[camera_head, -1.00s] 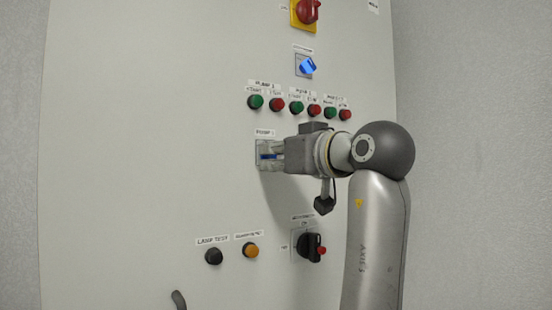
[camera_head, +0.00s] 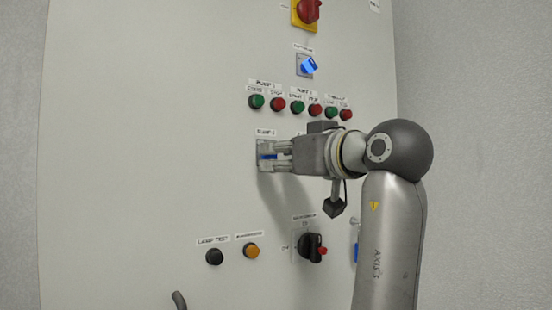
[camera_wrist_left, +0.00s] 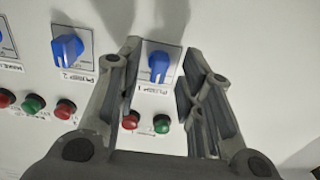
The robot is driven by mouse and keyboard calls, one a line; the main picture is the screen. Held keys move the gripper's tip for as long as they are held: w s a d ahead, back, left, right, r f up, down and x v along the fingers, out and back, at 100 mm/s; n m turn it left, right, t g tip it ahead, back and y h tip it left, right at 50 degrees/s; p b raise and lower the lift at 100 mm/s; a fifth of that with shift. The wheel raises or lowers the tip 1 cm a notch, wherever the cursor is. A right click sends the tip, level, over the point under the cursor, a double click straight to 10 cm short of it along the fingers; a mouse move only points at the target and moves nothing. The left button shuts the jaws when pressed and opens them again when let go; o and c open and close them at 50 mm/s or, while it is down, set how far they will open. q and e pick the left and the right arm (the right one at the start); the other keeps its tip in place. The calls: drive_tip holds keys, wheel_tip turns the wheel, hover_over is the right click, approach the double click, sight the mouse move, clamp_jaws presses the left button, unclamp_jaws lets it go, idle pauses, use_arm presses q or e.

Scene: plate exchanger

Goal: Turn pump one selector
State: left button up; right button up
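The pump one selector is a blue knob (camera_head: 267,156) on a grey square plate, under a "PUMP 1" label on the pale panel (camera_head: 120,130). My left gripper (camera_head: 264,157) is at this knob, one finger above and one below it in the head view. In the left wrist view the blue knob (camera_wrist_left: 158,66) lies between the two spread fingertips of the gripper (camera_wrist_left: 160,52), with a gap on both sides. The gripper is open and holds nothing. The fingers partly hide the knob in the head view. My right gripper is not in view.
A pump 2 selector (camera_wrist_left: 68,50) sits beside it in the wrist view. Above are green and red buttons (camera_head: 297,107), a blue selector (camera_head: 306,66) and a red-yellow switch (camera_head: 306,12). Below are a black rotary switch (camera_head: 311,248), a black button (camera_head: 214,257) and an orange one (camera_head: 251,251).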

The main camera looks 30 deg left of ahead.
use_arm(q)
drive_tip(key=v, duration=1)
